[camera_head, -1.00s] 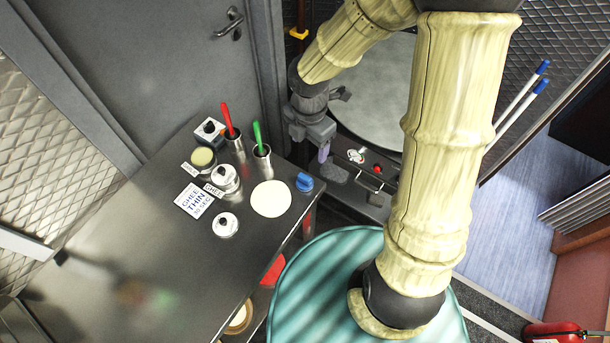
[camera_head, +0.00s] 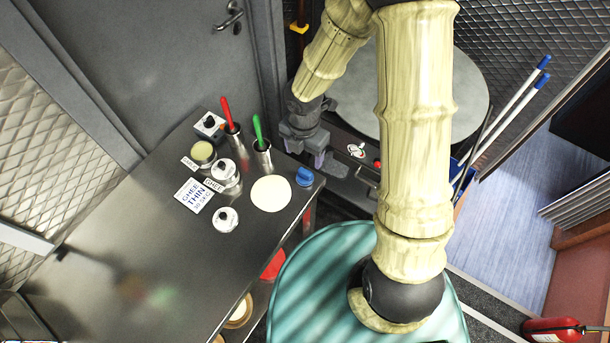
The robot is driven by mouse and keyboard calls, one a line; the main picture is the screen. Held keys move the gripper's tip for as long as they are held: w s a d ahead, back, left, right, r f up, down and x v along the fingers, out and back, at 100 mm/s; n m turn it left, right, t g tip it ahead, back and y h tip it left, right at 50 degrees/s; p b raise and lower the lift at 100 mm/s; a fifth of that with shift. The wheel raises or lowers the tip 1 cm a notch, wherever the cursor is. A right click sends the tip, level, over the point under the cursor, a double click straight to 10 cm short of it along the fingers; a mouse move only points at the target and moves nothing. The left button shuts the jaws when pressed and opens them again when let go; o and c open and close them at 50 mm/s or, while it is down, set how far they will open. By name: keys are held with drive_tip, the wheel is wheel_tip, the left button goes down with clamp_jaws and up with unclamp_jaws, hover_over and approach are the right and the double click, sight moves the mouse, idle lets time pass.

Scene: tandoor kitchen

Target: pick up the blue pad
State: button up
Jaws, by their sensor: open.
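The blue pad (camera_head: 305,177) is a small, rounded blue piece lying on the steel table (camera_head: 150,240) near its right-hand corner. It is just right of a pale round disc (camera_head: 271,196) and is in plain view. My gripper (camera_head: 305,152) is open and empty, with its fingers pointing down. In the picture it is just above the pad; I cannot tell its exact height over the table, and I see no contact.
Two steel cups with a red handle (camera_head: 228,115) and a green handle (camera_head: 257,132) stand left of my gripper. A large round lid (camera_head: 440,95) is behind my arm. The table's front left is clear.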

sight(305, 171)
wheel_tip(305, 171, down, 5)
drive_tip(key=shift+r, duration=0.1)
idle(0.3)
drive_tip(key=shift+d+f, duration=0.1)
drive_tip(key=shift+f, duration=2.6)
drive_tip(key=shift+c, duration=0.2)
drive_tip(key=c, duration=1)
